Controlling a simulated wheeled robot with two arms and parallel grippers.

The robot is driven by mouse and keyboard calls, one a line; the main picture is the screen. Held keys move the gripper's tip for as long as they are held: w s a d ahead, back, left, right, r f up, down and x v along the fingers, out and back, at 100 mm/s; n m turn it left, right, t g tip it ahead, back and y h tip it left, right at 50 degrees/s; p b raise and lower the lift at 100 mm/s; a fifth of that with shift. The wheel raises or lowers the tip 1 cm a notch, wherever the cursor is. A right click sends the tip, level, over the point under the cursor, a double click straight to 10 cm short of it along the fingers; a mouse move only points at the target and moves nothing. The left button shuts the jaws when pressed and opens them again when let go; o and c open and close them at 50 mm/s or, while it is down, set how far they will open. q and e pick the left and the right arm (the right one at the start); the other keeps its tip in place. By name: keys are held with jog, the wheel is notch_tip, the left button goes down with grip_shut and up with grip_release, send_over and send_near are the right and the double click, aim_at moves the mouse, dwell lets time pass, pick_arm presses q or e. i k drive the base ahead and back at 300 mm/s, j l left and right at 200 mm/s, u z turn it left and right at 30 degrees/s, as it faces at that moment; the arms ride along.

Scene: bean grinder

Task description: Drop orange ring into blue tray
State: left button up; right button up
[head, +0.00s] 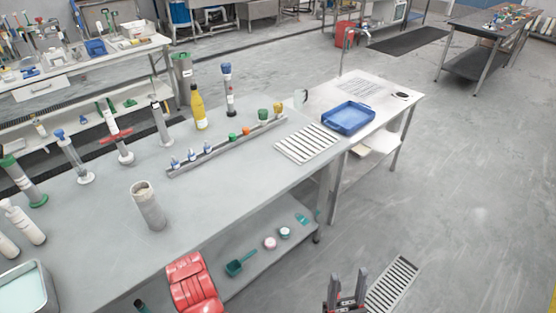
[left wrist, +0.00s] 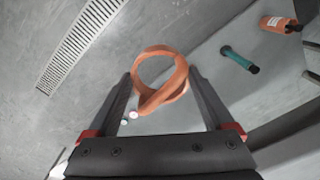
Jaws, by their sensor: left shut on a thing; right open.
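The orange ring (left wrist: 174,98) is held between the fingertips of my left gripper (left wrist: 160,82) in the left wrist view, with grey floor and part of a shelf beyond it. The left gripper and the ring do not show clearly in the head view. The blue tray (head: 348,117) lies on the white side table (head: 397,106), right of centre in the head view, and looks empty. My right gripper (head: 347,290) is open and empty at the bottom of the head view, over the floor, well below the tray in the picture.
A long grey bench (head: 215,185) carries cylinders, a yellow bottle (head: 198,108) and a rail of small bottles. A white slatted rack (head: 306,143) lies in front of the tray. A tap (head: 342,55) stands behind it. A lower shelf holds a green scoop (head: 240,263). Floor is clear at right.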

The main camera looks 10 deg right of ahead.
aim_at(345, 119)
jog(key=i+l, duration=0.2)
jog(key=l, duration=0.15)
jog(key=i+l, duration=0.15)
jog(key=l, duration=0.25)
jog(key=i+l, duration=0.2)
jog(key=l, duration=0.15)
jog(key=i+l, duration=0.2)
jog(key=l, duration=0.15)
jog(key=i+l, duration=0.15)
jog(key=l, duration=0.25)
jog(key=i+l, duration=0.2)
jog(key=l, duration=0.15)
jog(key=i+l, duration=0.2)
jog(key=l, duration=0.2)
